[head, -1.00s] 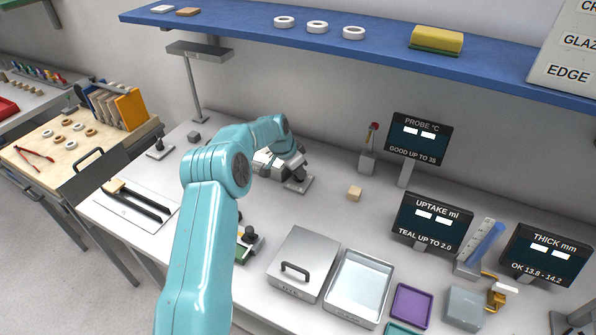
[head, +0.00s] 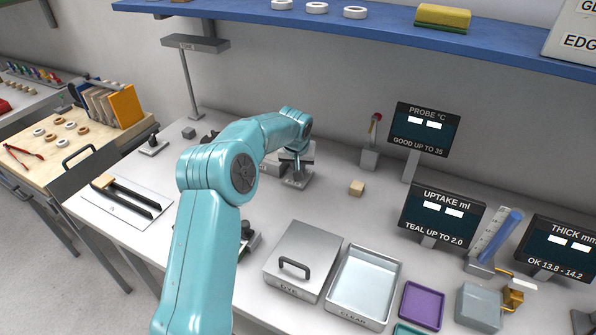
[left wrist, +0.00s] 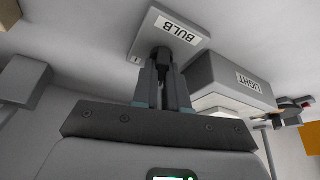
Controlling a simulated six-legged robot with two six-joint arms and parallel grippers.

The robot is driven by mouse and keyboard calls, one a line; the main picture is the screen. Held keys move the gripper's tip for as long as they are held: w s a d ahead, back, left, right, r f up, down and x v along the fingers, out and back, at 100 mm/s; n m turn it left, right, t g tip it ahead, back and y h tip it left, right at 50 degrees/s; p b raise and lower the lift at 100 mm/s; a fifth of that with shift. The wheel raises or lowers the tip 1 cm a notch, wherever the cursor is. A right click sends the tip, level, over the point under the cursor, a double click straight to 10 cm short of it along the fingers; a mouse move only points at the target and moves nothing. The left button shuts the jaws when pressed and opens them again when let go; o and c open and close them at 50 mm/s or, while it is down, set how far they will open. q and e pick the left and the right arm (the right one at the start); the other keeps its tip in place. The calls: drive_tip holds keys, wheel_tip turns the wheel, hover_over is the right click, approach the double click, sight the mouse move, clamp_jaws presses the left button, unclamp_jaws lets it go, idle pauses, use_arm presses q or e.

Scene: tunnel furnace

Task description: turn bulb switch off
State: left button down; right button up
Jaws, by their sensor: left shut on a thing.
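The bulb switch is a small grey plate with a BULB label (left wrist: 176,27) in the left wrist view, with a dark upright lever (left wrist: 161,56) on it. The plate also shows in the head view (head: 298,181) on the bench behind my left arm. My left gripper (left wrist: 163,78) is shut on the lever, its narrow fingers around the lever's end. In the head view the left gripper (head: 296,160) is just above the plate and partly hidden by its arm. The lever's exact tilt is hard to tell. My right gripper is in neither view.
A grey box labelled LIGHT (left wrist: 235,82) stands close beside the gripper. A small tan block (head: 356,188) lies right of the switch. A blue shelf (head: 380,34) runs above.

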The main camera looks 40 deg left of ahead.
use_arm(q)
drive_tip(key=shift+w+n+g+y+b, duration=0.15)
drive_tip(key=shift+n+g+y+b, duration=0.2)
drive_tip(key=shift+n+b, duration=0.6)
drive_tip(key=shift+r+n, duration=0.1)
drive_tip(key=shift+n, duration=0.35)
drive_tip(key=c, duration=1.2)
unclamp_jaws()
drive_tip(key=shift+o, duration=0.2)
drive_tip(key=v, duration=1.6)
drive_tip(key=shift+d, duration=0.15)
